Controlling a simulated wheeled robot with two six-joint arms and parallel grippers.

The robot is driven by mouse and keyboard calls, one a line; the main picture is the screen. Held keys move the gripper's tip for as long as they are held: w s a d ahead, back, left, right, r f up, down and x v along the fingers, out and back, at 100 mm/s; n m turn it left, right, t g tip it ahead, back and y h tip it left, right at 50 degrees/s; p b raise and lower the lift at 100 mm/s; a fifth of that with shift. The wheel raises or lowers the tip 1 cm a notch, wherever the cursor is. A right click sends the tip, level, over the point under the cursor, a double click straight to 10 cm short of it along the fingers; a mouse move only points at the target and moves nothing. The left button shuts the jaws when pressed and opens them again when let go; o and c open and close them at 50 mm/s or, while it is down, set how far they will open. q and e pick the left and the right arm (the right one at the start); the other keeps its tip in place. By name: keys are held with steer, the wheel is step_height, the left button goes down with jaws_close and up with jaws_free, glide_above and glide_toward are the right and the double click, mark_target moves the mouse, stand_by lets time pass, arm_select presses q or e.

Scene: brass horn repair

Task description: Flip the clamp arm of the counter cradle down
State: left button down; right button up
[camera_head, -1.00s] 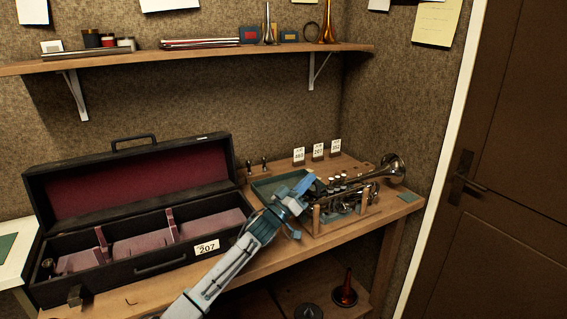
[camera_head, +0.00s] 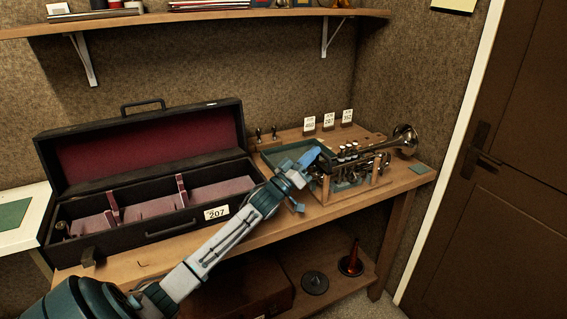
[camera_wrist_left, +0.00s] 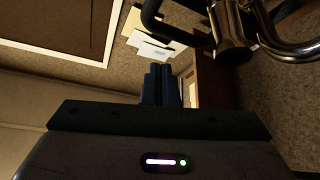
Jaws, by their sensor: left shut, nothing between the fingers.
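A silver trumpet (camera_head: 385,148) lies in the wooden counter cradle (camera_head: 326,188) on the right of the bench, its bell to the right. My left gripper (camera_head: 310,160) is at the cradle's left end, close to the trumpet's near-left part. Its fingers are together and empty. In the left wrist view the shut fingers (camera_wrist_left: 161,84) point up the picture, with metal tubing (camera_wrist_left: 235,40) to their upper right. I cannot make out the clamp arm or its position; my gripper covers part of that end. My right gripper is not in view.
An open black case (camera_head: 150,219) with a red lining and tag 207 fills the bench's left. A green tray (camera_head: 272,158) sits behind my gripper. Small number cards (camera_head: 328,121) stand behind the cradle. A shelf (camera_head: 200,17) runs above; a door (camera_head: 490,190) is at right.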

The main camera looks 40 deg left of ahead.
arm_select(q)
steer(key=s+a+p, duration=0.2)
steer(key=s, duration=0.8)
steer(key=shift+s, duration=0.35)
